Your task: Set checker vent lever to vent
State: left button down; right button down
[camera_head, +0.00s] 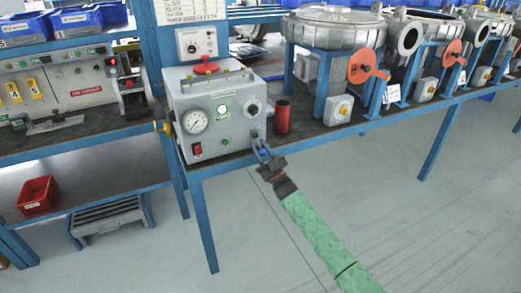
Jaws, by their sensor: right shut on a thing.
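The checker (212,112) is a grey box at the left end of the blue-framed bench. Its front carries a round gauge (195,121), a lit white-green lamp (222,109), a red switch (197,149), a green button (225,142) and a dark round port (252,107). My right gripper (262,150), on the green-sleeved arm from the lower right, is at the checker's lower right front corner. Its blue fingers are shut on the small vent lever (255,134) there. The fingers partly hide the lever, and its exact angle is unclear. My left gripper is out of view.
A dark red cylinder (283,116) stands just right of the checker. Blowers (335,30) with orange discs line the bench to the right. A lower bench on the left holds a red bin (38,195). The floor in front is clear.

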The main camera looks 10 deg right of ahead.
jog(key=c, duration=1.1)
grip_release()
pick_arm(q)
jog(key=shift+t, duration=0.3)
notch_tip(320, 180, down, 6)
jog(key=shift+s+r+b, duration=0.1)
jog(key=shift+b, duration=0.55)
pick_arm(e)
jog(key=v, duration=0.8)
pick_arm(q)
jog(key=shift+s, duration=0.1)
